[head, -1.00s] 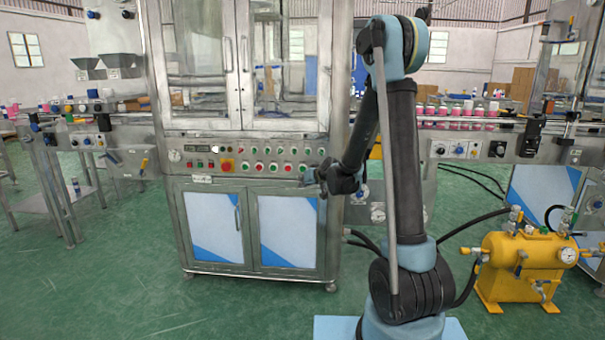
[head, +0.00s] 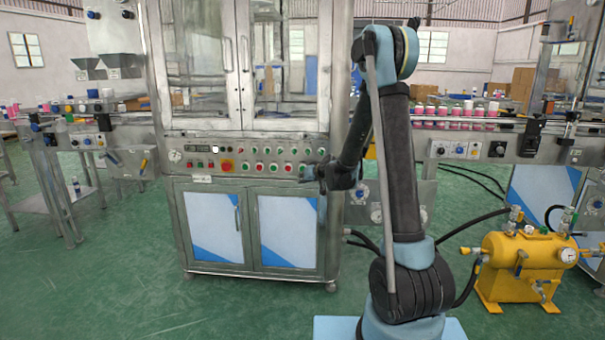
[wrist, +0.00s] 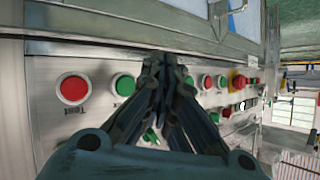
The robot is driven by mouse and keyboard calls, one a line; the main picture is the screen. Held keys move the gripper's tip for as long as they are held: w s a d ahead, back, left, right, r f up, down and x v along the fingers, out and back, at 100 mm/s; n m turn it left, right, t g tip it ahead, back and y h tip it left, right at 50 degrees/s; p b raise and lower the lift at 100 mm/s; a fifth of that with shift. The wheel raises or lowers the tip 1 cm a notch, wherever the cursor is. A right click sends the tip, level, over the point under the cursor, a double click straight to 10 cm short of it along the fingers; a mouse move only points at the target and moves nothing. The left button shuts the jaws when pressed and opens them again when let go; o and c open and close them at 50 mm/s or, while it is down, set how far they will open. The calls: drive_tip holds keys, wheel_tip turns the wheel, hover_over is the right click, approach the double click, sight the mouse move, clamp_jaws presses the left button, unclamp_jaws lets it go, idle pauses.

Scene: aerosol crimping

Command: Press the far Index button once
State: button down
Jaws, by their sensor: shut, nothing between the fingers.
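The steel control panel (head: 178,143) of the crimping machine carries rows of red and green buttons. In the wrist view a red button (wrist: 73,88) and a green button (wrist: 123,85) show to the left of my gripper (wrist: 165,60). Smaller red and green buttons run off to the right. I cannot read which label says Index; the label under the near red button looks like "Test". My gripper is shut and empty, its fingertips in front of the panel, covering part of the button row. In the head view my gripper (head: 305,174) is at the panel's right end. Contact cannot be told.
A red emergency button on a yellow base (wrist: 239,82) is farther along the panel. Cabinet doors (head: 287,230) are below the panel and glazed doors (head: 285,60) above. A yellow tank (head: 520,265) stands at right. Green floor is clear in front.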

drive_tip(key=shift+w+d, duration=0.1)
drive_tip(key=shift+w, duration=2.1)
drive_tip(key=shift+w, duration=0.2)
drive_tip(key=shift+w, duration=0.2)
drive_tip(key=shift+w, duration=0.4)
idle(0.5)
drive_tip(key=shift+s, duration=0.85)
drive_tip(key=s, duration=0.5)
drive_tip(key=shift+r, duration=0.1)
idle(0.5)
